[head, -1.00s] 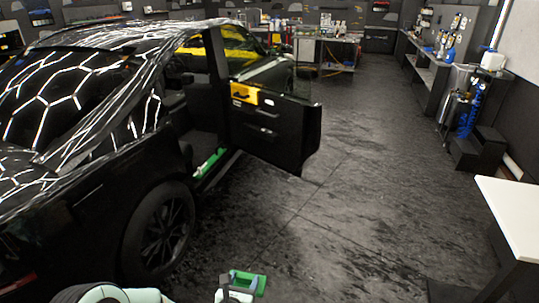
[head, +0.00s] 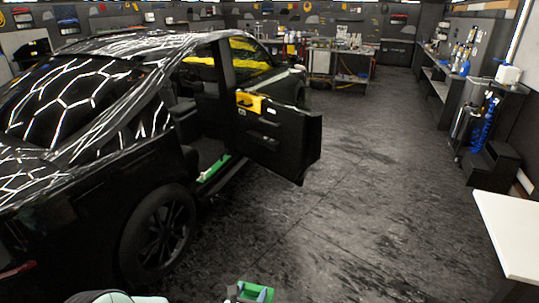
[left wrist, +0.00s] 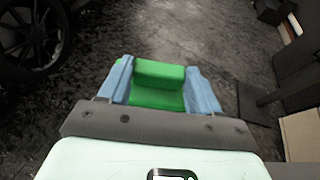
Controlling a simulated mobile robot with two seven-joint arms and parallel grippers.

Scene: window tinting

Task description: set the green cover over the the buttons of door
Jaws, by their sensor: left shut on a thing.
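The green cover (left wrist: 160,76) is between the blue fingers of my left gripper (left wrist: 160,88) in the left wrist view, which is shut on it. In the head view the cover (head: 258,293) and my left gripper (head: 252,290) show at the bottom edge, above the floor and well short of the car. The car door (head: 278,138) stands open, with a yellow cover (head: 251,102) on the upper part of its inner side. Its buttons are too small to make out. My right gripper is not in view.
The black car (head: 80,190) fills the left side. A green strip (head: 213,169) lies along its door sill. A white-topped table (head: 510,230) stands at the right. Open dark floor (head: 370,190) lies between the door and the table.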

